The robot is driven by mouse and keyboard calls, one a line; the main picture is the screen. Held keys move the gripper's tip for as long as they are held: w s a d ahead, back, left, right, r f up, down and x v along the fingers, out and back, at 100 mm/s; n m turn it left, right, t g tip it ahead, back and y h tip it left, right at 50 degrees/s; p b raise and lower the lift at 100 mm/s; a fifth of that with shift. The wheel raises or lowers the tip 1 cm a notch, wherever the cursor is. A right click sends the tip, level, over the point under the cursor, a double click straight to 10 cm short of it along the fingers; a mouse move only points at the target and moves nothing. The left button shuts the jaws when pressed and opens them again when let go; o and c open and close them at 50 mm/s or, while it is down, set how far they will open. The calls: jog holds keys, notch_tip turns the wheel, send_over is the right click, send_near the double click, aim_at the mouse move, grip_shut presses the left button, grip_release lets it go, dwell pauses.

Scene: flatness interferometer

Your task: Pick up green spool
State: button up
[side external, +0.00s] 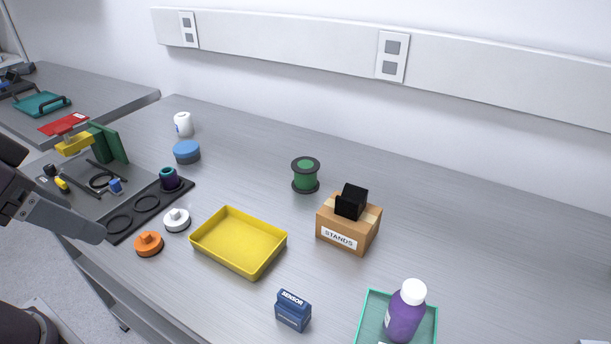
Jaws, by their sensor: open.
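My gripper (75,222) shows at the left edge, far to the left of the spool and nearer the camera. One grey finger is clear to see, and the rest is cut off or hidden. My gripper is open and away from the spool.
A cardboard box marked STANDS (345,236) with a black stand on it is right of the spool. A yellow tray (270,262) lies in front. A blue round piece (187,152), white cap (176,220) and orange cap (149,244) are leftward. Bench around the spool is clear.

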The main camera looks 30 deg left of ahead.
jog(key=shift+o, duration=0.2)
jog(key=shift+o, duration=0.8)
